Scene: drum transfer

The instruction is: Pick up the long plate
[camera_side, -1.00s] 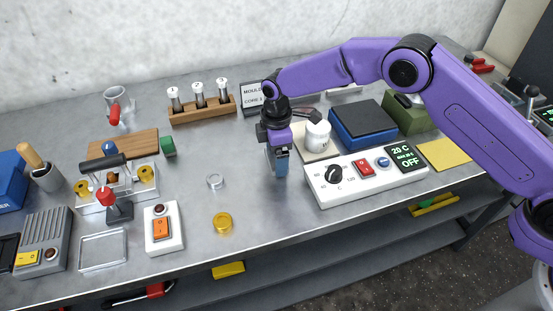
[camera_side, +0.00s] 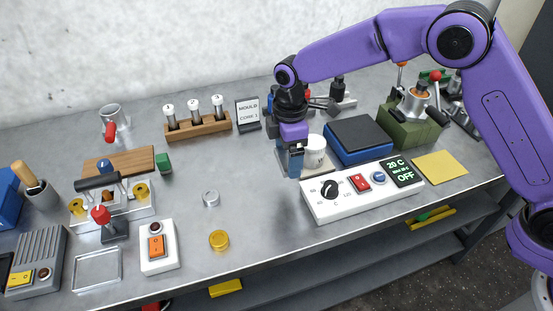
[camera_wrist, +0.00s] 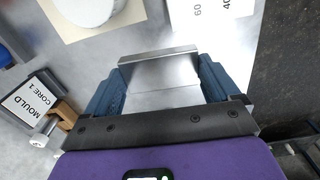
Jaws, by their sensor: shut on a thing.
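My gripper (camera_wrist: 160,85) shows in the wrist view with its two blue fingers apart, shut on a grey metal plate, the long plate (camera_wrist: 160,73), that spans the gap between them. The plate has a straight raised-looking far edge, and its near part is hidden by my gripper body. In the side view my gripper (camera_side: 293,165) points down left of the white pot, over the table. The plate is hard to make out there behind the fingers. I cannot tell how high it is above the table.
The white pot (camera_side: 315,153) on a cream pad and the white control box (camera_side: 335,199) stand close on the right. The blue box (camera_side: 360,139) is behind them. The MOULD CORE 1 sign (camera_side: 248,113) stands behind left. Bare table lies to the left.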

